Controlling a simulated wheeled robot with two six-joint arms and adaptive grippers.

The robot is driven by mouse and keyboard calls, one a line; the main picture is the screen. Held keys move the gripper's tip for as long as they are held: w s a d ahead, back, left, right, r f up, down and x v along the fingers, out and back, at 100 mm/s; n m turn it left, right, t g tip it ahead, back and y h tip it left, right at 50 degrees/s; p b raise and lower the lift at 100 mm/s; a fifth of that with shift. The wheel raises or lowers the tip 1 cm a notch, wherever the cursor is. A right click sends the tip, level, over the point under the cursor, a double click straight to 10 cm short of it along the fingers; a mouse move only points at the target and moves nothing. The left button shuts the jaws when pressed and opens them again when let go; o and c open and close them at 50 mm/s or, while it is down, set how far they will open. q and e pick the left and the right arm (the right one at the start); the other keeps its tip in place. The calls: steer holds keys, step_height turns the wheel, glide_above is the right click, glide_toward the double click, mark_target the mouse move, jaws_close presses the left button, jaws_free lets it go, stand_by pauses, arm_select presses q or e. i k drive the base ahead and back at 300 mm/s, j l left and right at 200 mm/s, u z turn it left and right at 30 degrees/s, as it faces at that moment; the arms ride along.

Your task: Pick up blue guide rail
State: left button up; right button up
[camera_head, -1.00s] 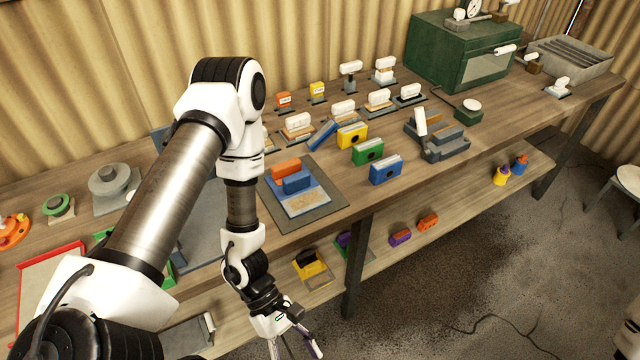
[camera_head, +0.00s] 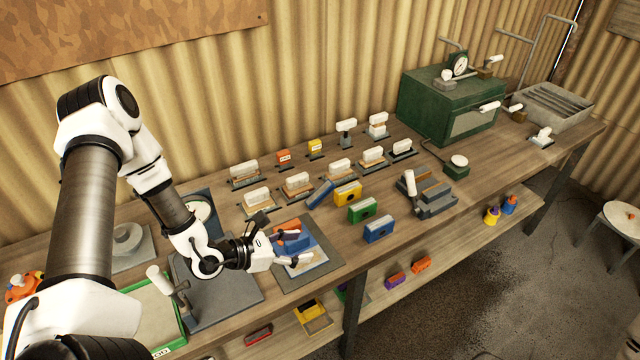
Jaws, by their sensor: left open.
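Several blue pieces show, and I cannot tell for sure which is the guide rail. A blue piece with an orange part (camera_head: 291,226) sits on a grey mat (camera_head: 322,262) near the table's front edge. A slim blue bar (camera_head: 320,194) leans tilted beside a yellow block (camera_head: 348,194). A blue block (camera_head: 380,229) stands upright further right. My left gripper (camera_head: 299,247) is open over the mat, its fingers pointing right, close to the blue and orange pieces and partly hiding them. I cannot tell whether it touches them. My right gripper is out of view.
A green block (camera_head: 362,210) stands between the yellow and blue blocks. Several white-handled tools line the back. A dark grey fixture (camera_head: 432,197) and a green cabinet (camera_head: 452,105) stand to the right. A lower shelf (camera_head: 440,245) holds small coloured pieces.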

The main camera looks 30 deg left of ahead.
mark_target(327, 187)
steer(key=i+j, duration=0.7)
